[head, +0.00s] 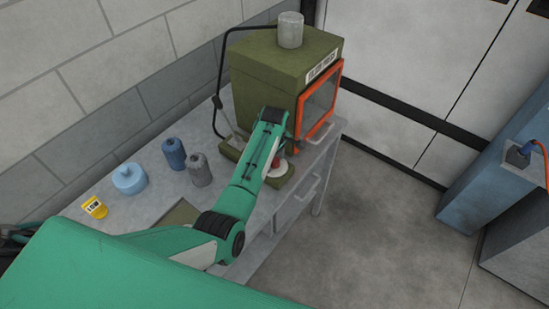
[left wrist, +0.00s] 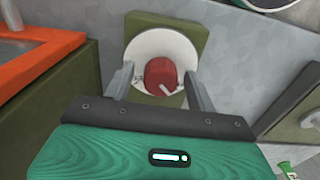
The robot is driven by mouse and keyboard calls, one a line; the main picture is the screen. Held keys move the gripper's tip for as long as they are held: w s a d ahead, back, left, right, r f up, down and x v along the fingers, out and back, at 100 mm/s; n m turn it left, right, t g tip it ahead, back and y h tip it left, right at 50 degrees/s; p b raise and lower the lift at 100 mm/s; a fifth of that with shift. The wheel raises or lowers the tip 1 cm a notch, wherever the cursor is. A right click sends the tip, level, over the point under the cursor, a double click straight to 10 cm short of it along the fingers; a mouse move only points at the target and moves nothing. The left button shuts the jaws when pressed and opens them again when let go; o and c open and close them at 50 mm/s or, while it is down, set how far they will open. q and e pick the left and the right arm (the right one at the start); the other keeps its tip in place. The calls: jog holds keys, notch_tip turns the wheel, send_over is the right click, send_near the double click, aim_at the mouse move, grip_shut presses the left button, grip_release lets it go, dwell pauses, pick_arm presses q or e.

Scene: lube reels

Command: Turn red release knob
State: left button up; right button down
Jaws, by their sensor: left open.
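The red release knob (left wrist: 160,74) sits in a round white dial (left wrist: 144,46) on a green plate (left wrist: 190,30) in the left wrist view. In the head view the white dial (head: 277,168) shows beside the green cabinet, partly hidden by my left arm. My left gripper (left wrist: 158,78) is open, with one finger on each side of the knob. A gap shows between each finger and the knob. The knob has a small pale mark at its lower edge. My right gripper is not in view.
The green cabinet (head: 262,75) with an orange-framed window (head: 319,104) stands behind the dial on a grey table (head: 150,205). Blue and grey bottles (head: 200,170) and a yellow container (head: 95,207) stand at the left. A blue cabinet (head: 490,180) stands at the right, with open floor between.

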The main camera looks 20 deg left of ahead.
pick_arm(q)
jog(key=shift+s, duration=0.1)
jog(key=shift+c, duration=0.9)
jog(key=c, duration=0.7)
jog(key=shift+c, duration=0.6)
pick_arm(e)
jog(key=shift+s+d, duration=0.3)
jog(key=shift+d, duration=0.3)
